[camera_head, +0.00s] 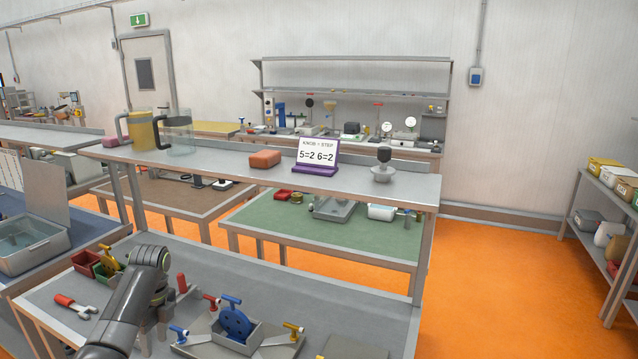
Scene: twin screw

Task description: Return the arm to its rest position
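My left arm (128,308) comes in from the bottom left and reaches over the near bench. My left gripper (155,332) points down at its end; its two fingers look apart with nothing between them. Below and right of it, a grey fixture (282,345) carries a blue wheel (235,322), a blue-handled valve (180,333) and a yellow-handled valve (293,332). A red-handled tool (182,284) stands just right of the gripper. My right gripper is out of view.
A red-handled wrench (74,305) and red and green bins (88,264) lie left of my arm. A raised shelf (230,174) behind holds pitchers, an orange block (265,159), a sign (317,156) and a knobbed stand (383,168). The bench's right back part (360,308) is clear.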

